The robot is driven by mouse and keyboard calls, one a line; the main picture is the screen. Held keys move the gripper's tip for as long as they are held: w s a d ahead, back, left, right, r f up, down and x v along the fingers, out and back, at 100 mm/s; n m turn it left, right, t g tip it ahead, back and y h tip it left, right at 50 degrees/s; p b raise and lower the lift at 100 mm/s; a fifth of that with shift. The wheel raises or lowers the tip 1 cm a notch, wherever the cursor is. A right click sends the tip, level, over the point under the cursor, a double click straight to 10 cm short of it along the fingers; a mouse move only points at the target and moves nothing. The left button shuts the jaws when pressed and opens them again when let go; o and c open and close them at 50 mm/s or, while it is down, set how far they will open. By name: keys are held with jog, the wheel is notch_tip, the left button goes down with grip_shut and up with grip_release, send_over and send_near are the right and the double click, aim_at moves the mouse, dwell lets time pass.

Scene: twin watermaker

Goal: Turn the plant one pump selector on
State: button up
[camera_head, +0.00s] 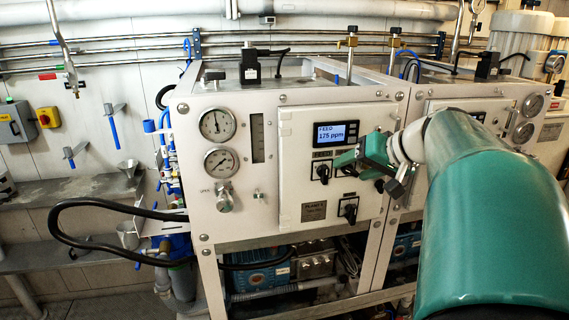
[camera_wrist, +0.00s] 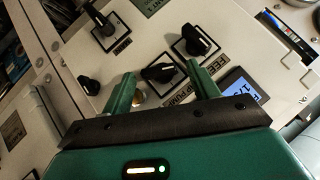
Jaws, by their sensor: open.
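The plant one panel (camera_head: 300,190) is a white cabinet front with a lit display (camera_head: 337,133) reading "FEED 175 ppm". A black selector (camera_head: 322,172) sits below the display, and another selector (camera_head: 348,210) sits lower. My gripper (camera_head: 346,160) is in front of the panel, right of the upper selector. In the wrist view my gripper (camera_wrist: 160,74) is open. Nothing is held.
Other black selectors lie close by in the wrist view: one above right (camera_wrist: 195,40), one at upper left (camera_wrist: 101,22) and a knob at left (camera_wrist: 88,85). Gauges (camera_head: 217,124) are left of the door. A similar cabinet (camera_head: 440,105) stands at right. A black hose (camera_head: 60,225) loops at left.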

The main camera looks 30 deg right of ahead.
jog(key=c, duration=1)
jog(key=shift+f, duration=0.1)
jog(key=m+y, duration=0.1)
jog(key=t+y, duration=0.1)
jog(key=m+t+y, duration=0.1)
jog(key=shift+d+f+m+y, duration=0.25)
jog(key=shift+f+m+y, duration=0.05)
jog(key=shift+f+y, duration=0.1)
jog(key=shift+d+f+m+t+y, duration=0.1)
jog(key=shift+f+m+t+y, duration=0.1)
jog(key=shift+m+t+y, duration=0.8)
jog(key=shift+f+m+t+y, duration=0.15)
jog(key=shift+m+t+y, duration=0.45)
jog(key=shift+m+t, duration=0.25)
